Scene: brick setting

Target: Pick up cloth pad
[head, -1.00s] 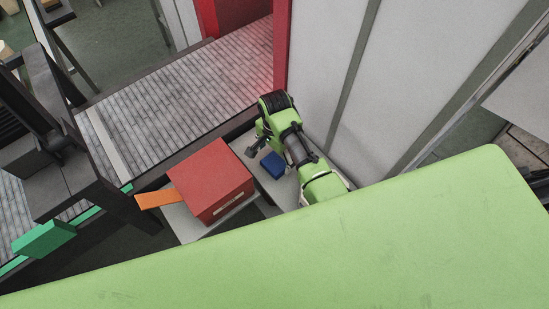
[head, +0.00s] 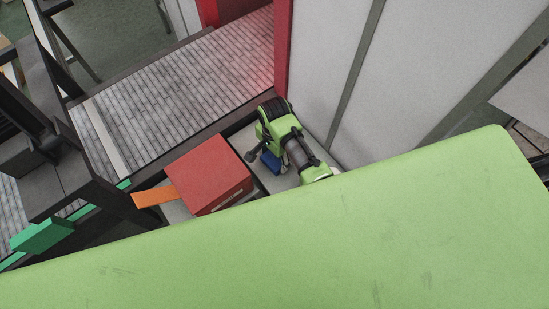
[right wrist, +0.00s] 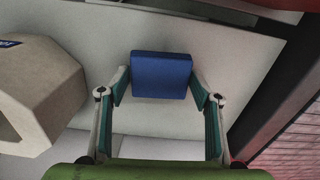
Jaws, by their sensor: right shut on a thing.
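The cloth pad appears to be the small blue block-like thing (head: 270,162) on the pale surface in the head view, partly hidden by my right gripper (head: 264,152). In the right wrist view the blue pad (right wrist: 161,68) sits between the two fingertips, which touch its left and right sides. My right gripper (right wrist: 160,88) is shut on it. I cannot tell whether the pad is clear of the surface. My left gripper is not in view.
A red box (head: 208,172) stands left of the pad, with an orange strip (head: 154,197) beside it. A pale hollow object (right wrist: 40,95) is at the left of the right wrist view. A light wall panel (head: 420,70) rises to the right. A large green surface (head: 300,240) fills the foreground.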

